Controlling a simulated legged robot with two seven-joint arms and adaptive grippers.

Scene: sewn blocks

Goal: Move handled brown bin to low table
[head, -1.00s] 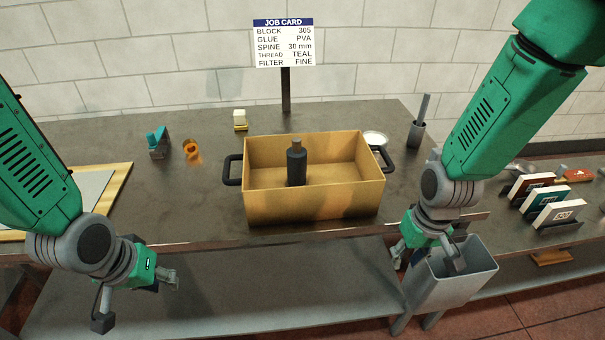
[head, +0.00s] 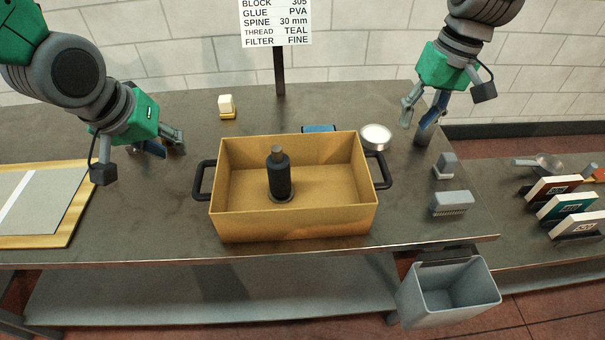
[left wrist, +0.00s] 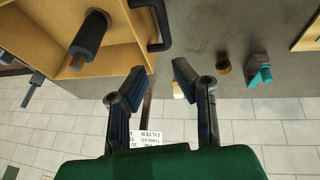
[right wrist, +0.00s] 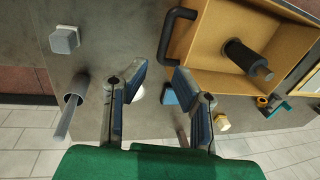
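The brown bin (head: 292,225) stands upright on the dark workbench, with a black handle on its left side (head: 202,180) and one on its right side (head: 381,170). A dark bottle (head: 279,178) stands inside it. My left gripper (head: 165,146) is open and empty, above the bench to the left of the left handle; that handle also shows in the left wrist view (left wrist: 163,25). My right gripper (head: 419,110) is open and empty, beyond and right of the right handle, which shows in the right wrist view (right wrist: 172,36). Both grippers are apart from the bin.
A lower surface (head: 545,258) with several books is at the right. A grey waste bin (head: 448,295) hangs at the bench front. A round dish (head: 376,137), a brush (head: 452,203) and a grey block (head: 446,165) lie right of the bin. A job card (head: 277,22) stands behind.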

